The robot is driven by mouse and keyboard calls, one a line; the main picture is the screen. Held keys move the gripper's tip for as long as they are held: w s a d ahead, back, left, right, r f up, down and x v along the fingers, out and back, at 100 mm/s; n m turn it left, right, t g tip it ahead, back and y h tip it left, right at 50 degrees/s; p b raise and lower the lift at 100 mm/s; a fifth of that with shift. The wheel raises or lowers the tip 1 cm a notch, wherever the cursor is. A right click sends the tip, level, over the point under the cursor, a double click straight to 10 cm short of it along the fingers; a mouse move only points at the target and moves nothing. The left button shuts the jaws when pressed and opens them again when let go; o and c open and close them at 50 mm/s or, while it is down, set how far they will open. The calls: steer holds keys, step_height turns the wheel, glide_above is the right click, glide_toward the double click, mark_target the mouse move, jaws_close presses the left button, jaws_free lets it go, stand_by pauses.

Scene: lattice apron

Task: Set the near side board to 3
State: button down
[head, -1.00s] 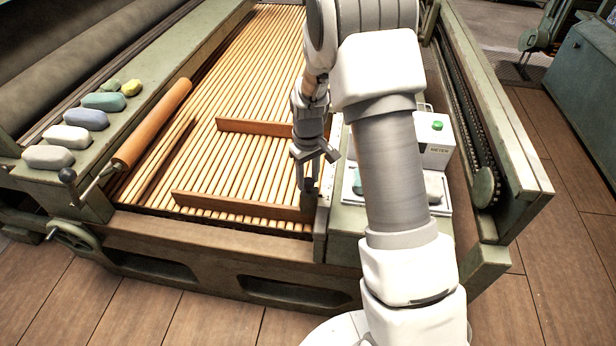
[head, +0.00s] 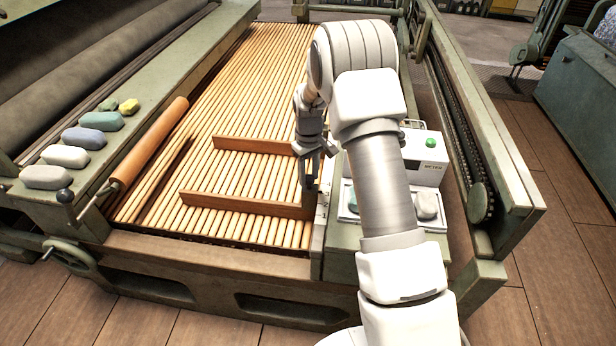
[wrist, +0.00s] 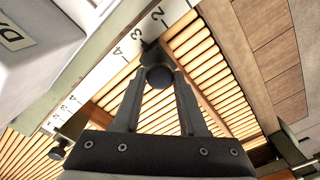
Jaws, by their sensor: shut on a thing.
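The near side board (head: 245,204) is a brown wooden strip lying across the slatted bed. Its right end meets the bed's right rail. My gripper (head: 309,186) is at that end, shut on a dark round knob (wrist: 160,77), which shows between the fingers in the wrist view. A dark bracket behind the knob touches the white number scale (wrist: 137,34) close to the 3, with 2 and 4 on either side. The exact mark it meets is hard to tell. The far side board (head: 252,146) lies farther back, roughly parallel.
A second knob (wrist: 58,150) stands by another stretch of scale in the wrist view. A white box with a green button (head: 425,157) and a tray (head: 440,215) sit right of my arm. Several coloured blocks and a wooden roller (head: 150,142) are at left.

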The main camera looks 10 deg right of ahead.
steer(key=shift+c, duration=2.3)
jaws_free()
step_height(320, 180, up, 18)
steer(key=p, duration=0.4)
steer(key=shift+f, duration=0.25)
